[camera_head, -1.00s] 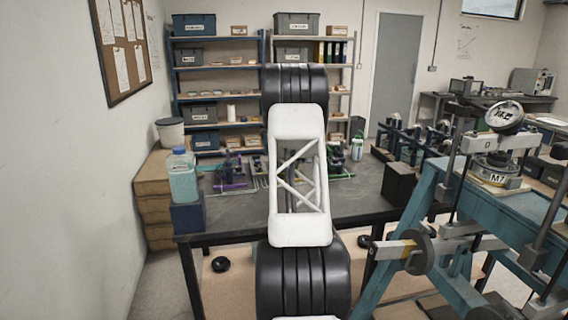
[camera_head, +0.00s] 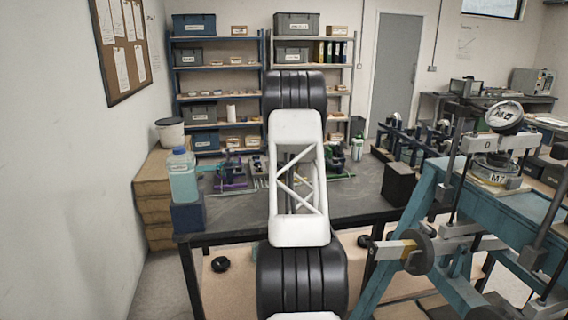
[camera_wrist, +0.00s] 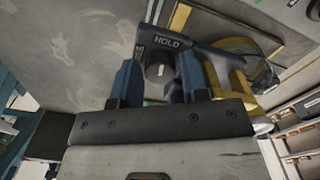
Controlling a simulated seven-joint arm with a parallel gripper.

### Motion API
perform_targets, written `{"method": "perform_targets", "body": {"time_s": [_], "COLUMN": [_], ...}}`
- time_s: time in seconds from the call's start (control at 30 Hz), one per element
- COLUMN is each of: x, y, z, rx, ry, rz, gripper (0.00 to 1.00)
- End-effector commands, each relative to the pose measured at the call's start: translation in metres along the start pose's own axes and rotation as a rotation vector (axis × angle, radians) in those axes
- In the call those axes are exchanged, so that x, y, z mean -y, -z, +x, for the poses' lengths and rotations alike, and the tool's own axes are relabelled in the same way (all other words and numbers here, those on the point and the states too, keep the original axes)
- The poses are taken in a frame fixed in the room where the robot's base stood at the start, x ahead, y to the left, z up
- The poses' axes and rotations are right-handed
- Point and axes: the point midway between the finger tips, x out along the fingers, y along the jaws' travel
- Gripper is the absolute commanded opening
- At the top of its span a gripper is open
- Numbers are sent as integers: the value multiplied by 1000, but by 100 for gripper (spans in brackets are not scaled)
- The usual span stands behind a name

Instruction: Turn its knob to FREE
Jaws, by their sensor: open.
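In the wrist view, a black plate lettered HOLD (camera_wrist: 168,43) lies just beyond my gripper (camera_wrist: 160,80). Smaller lettering shows at its left end but is too small to read for sure. A dark round knob with a grey face (camera_wrist: 159,72) shows between my two blue fingers. The fingers stand apart on either side of it; I cannot tell whether they touch it. The word FREE is not readable in any view. In the head view my own arm covers the middle of the bench, and my gripper is hidden.
A yellow part (camera_wrist: 235,62) is close to the right finger in the wrist view. A blue-framed machine (camera_head: 500,215) stands at the right.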

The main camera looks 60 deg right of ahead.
Motion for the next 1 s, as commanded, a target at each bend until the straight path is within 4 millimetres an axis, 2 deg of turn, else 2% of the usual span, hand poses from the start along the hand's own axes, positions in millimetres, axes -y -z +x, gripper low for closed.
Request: {"method": "perform_targets", "body": {"time_s": [0.07, 0.27, 0.67, 1.0], "x": [0, 0, 0, 0], "y": [0, 0, 0, 0], "z": [0, 0, 0, -1], "rx": [0, 0, 0, 0], "ry": [0, 0, 0, 0], "rz": [0, 0, -50, -251], "gripper": [38, 7, 7, 7]}}
